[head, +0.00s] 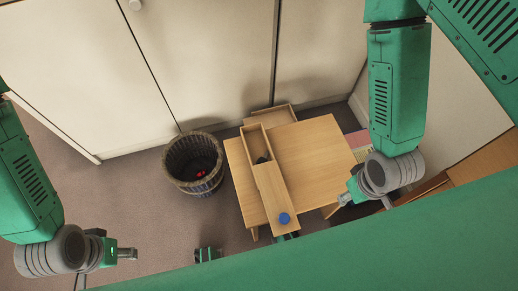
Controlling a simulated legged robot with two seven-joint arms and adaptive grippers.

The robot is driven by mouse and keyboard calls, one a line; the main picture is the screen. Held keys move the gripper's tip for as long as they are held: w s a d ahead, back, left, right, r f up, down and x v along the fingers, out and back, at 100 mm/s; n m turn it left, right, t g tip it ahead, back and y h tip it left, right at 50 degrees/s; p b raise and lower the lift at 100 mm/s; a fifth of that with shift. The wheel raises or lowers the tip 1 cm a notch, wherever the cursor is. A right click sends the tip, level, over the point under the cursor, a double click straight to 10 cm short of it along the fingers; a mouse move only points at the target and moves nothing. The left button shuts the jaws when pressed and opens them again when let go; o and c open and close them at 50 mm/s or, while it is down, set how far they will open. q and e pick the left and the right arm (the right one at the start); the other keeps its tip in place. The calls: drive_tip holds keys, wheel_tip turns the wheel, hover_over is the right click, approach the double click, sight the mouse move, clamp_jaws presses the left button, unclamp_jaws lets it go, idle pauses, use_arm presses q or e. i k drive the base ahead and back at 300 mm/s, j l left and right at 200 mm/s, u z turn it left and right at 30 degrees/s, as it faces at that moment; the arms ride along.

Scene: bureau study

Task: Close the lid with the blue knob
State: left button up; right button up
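A long, narrow wooden box (246,139) lies across a small wooden desk (318,148). Its lid (271,190) carries a round blue knob (284,218) at the near end. The lid covers the near part of the box, and the far part is open, with something dark (263,158) inside. My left gripper (127,254) is at the lower left, well away from the box. My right gripper (345,199) is to the right of the knob, near the desk's right edge, and touches nothing that I can see. The fingers are too small to tell open from shut.
A dark woven basket (178,160) with something red inside stands on the floor left of the desk. Pale cabinet doors (205,60) are behind. A wooden tray-like part (270,115) shows at the desk's back edge. Papers (358,141) lie at the right. Carpet (130,195) at the left is free.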

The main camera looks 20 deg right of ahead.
sight(281, 215)
drive_tip(key=k+j+z, duration=0.25)
drive_tip(key=z, duration=0.2)
drive_tip(key=k+j+z, duration=0.2)
drive_tip(key=k+z, duration=0.15)
drive_tip(key=z, duration=0.15)
drive_tip(key=k+u, duration=0.35)
drive_tip(key=i+j, duration=0.05)
